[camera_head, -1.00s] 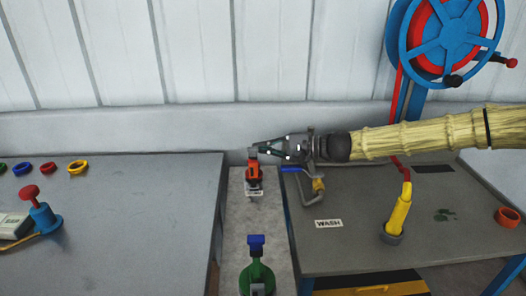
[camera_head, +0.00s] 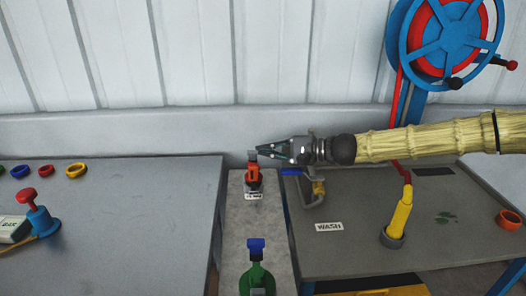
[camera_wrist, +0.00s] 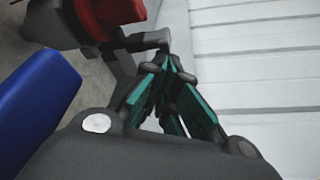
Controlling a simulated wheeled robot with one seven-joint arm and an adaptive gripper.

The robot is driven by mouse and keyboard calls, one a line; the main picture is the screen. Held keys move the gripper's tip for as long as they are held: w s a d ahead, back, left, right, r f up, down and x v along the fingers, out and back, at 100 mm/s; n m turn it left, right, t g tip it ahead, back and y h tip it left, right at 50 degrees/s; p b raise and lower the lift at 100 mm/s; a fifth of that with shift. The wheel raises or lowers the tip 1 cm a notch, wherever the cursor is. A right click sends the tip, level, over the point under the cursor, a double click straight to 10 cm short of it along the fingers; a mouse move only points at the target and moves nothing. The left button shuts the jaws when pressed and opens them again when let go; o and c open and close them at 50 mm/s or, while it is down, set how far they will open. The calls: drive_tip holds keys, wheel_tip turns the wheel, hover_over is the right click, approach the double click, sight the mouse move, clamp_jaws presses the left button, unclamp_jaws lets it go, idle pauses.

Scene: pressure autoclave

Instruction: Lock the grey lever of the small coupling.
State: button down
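The small coupling (camera_head: 253,174) is orange-red and stands at the far end of the narrow grey strip between the two tables. Its grey lever (camera_head: 252,155) sticks up at the top; the lever also shows in the wrist view (camera_wrist: 150,40), beside the red body (camera_wrist: 112,12). My gripper (camera_head: 260,151) comes in from the right at the height of the lever's top. In the wrist view its green-padded fingers (camera_wrist: 171,62) meet at the tips, right beside the lever's end. I see nothing clearly between them; whether they touch the lever I cannot tell.
A blue-handled valve (camera_head: 292,172) lies just under my gripper. The right table holds a yellow nozzle (camera_head: 399,215) and an orange ring (camera_head: 509,218). The left table (camera_head: 130,220) is mostly clear.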

drive_tip(key=v, duration=1.1)
